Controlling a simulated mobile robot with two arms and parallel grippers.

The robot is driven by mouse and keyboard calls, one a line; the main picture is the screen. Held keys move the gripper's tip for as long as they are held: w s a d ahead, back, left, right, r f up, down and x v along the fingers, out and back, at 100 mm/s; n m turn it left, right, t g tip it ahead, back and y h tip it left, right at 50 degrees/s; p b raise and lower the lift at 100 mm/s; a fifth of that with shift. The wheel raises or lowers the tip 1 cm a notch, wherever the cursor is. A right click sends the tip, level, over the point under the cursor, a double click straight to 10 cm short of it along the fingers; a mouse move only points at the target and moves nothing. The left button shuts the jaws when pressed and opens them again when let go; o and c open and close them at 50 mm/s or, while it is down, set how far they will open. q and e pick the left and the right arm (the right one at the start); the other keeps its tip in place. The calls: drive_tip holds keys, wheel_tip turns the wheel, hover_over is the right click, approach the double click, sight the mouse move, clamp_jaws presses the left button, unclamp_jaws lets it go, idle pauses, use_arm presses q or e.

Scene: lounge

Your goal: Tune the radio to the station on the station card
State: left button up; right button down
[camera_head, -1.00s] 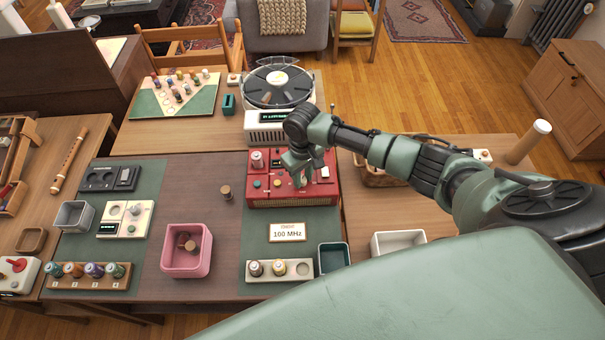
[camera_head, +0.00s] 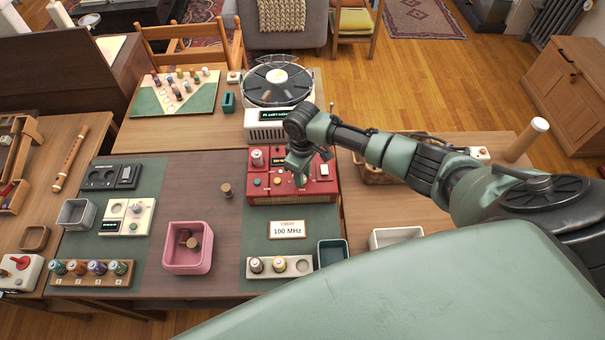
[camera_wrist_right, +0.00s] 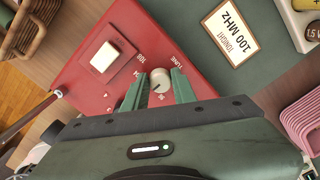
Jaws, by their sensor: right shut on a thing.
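The red radio (camera_head: 262,195) stands on the green mat at the back of the table. My right gripper (camera_head: 298,178) reaches down onto its top. In the right wrist view, the gripper's green fingers (camera_wrist_right: 159,88) are shut on the pale round tuning knob (camera_wrist_right: 160,77), one on each side. The knob sits by the word TUNE, with printed numbers around it, some hidden by the fingers. The station card (camera_head: 287,230) lies in front of the radio and reads 100 MHz; it also shows in the right wrist view (camera_wrist_right: 230,42). My left gripper is out of view.
A record player (camera_head: 278,88) stands behind the radio. A pink bin (camera_head: 188,262) is at the left front, and a battery holder (camera_head: 303,268) and a dark green tray (camera_head: 332,254) are in front. A wicker basket (camera_wrist_right: 32,28) is beside the radio.

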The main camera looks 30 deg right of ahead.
drive_tip(key=shift+w+r, duration=0.1)
drive_tip(key=c, duration=1.1)
unclamp_jaws()
wheel_tip(320, 180, up, 8)
drive_tip(key=shift+f+b, duration=0.1)
drive_tip(key=shift+b, duration=0.6)
